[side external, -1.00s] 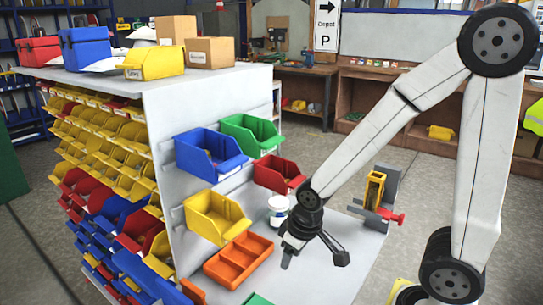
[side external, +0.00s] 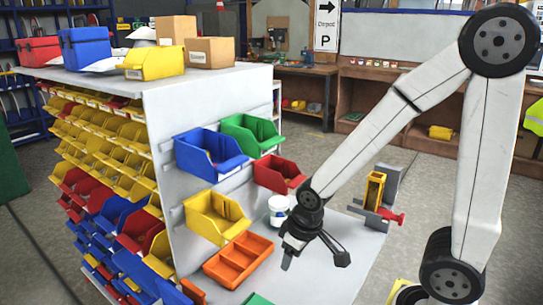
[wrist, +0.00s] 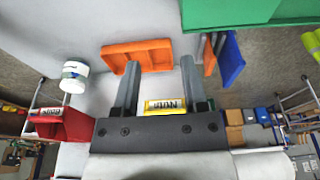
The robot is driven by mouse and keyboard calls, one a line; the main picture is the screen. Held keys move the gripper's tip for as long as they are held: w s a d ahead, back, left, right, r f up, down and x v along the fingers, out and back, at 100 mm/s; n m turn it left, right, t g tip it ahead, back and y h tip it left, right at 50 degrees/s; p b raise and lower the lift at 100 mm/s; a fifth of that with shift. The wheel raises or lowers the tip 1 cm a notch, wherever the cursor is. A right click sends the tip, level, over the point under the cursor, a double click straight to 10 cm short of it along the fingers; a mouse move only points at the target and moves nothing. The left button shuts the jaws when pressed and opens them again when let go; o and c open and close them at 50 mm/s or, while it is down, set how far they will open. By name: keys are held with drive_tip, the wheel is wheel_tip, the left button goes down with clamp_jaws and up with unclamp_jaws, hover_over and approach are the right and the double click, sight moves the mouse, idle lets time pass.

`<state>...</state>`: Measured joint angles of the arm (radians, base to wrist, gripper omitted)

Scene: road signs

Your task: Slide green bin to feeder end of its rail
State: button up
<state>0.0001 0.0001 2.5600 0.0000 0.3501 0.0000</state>
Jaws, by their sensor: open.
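The green bin (side external: 250,135) hangs on the upper rail of the grey panel in the side external view, right of the blue bin (side external: 210,152). My gripper (side external: 315,262) is open and empty, lower and to the right of the green bin, well apart from it. In the wrist view the two fingers (wrist: 160,64) are spread with nothing held between them. A large green surface (wrist: 250,12) shows at the top right of the wrist view; I cannot tell if it is the bin.
A red bin (side external: 279,173) and yellow bin (side external: 216,215) hang lower. An orange tray (side external: 238,260) and white tub (side external: 279,208) are left of my gripper. A yellow, grey and red device (side external: 378,195) stands to its right. Boxes (side external: 170,31) stand on top of the cabinet.

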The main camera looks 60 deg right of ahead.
drive_tip(key=c, duration=0.5)
drive_tip(key=shift+w+d+r, duration=0.1)
drive_tip(key=shift+w+r, duration=0.1)
drive_tip(key=shift+w, duration=0.05)
clamp_jaws()
drive_tip(key=w+d+r+m+g, duration=0.1)
drive_tip(key=w+d+r+m, duration=0.6)
drive_tip(key=r, duration=0.3)
drive_tip(key=w+d+r+m, duration=0.4)
drive_tip(key=d+r+m, duration=0.3)
drive_tip(key=r+m, duration=0.35)
drive_tip(key=w+a+r, duration=0.2)
drive_tip(key=w+r, duration=0.1)
drive_tip(key=w, duration=0.3)
drive_tip(key=w+a+r+g, duration=0.1)
drive_tip(key=w+a+r, duration=0.1)
drive_tip(key=w+r, duration=0.2)
drive_tip(key=shift+w+m+g, duration=0.3)
drive_tip(key=shift+w+m, duration=0.05)
drive_tip(key=shift+w, duration=0.75)
